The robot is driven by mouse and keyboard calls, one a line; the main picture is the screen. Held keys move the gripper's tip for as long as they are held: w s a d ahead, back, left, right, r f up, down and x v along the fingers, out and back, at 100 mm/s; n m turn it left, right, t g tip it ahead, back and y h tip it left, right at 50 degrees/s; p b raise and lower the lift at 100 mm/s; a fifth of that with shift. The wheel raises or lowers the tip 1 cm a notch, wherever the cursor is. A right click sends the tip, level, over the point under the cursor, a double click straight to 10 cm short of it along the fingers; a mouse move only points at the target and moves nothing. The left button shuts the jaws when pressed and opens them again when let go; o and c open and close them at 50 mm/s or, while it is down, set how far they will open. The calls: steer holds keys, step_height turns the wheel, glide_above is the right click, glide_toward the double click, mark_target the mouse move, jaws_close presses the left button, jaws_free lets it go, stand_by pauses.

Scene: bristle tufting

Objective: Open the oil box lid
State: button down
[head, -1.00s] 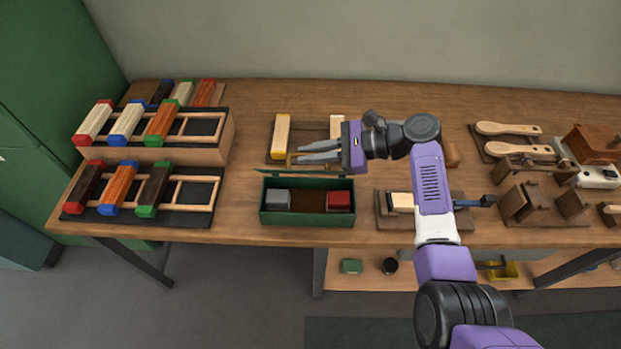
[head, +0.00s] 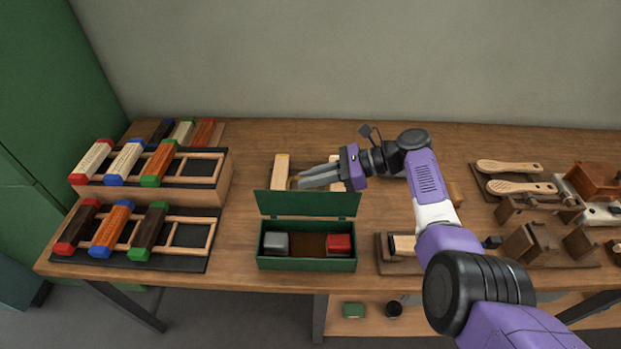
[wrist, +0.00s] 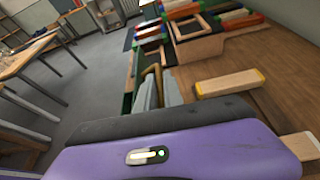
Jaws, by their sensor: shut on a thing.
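The green oil box (head: 305,264) stands near the table's front edge. Its lid (head: 308,204) stands raised at the back edge, its face toward the head camera. The inside is in view, with a grey block (head: 276,243) at the left and a red block (head: 339,244) at the right. My gripper (head: 297,183) is just behind the raised lid, its fingers pointing left. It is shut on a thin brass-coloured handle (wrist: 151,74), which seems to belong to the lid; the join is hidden. In the wrist view the grey fingers (wrist: 150,93) lie beside it.
Racks of coloured brush blocks (head: 130,235) fill the table's left. A pale block (head: 281,169) lies behind my fingers. Wooden brushes (head: 508,167) and brown wooden fixtures (head: 528,243) are at the right. Bare table lies between the racks and the box.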

steer(key=shift+s+d+f, duration=0.1)
steer(key=shift+s+f, duration=0.05)
steer(key=shift+f, duration=0.3)
steer(key=c, duration=1.7)
jaws_free()
steer(key=shift+c, duration=0.2)
steer(key=v, duration=0.8)
steer(key=shift+r+b, duration=0.2)
steer(key=shift+b, duration=0.15)
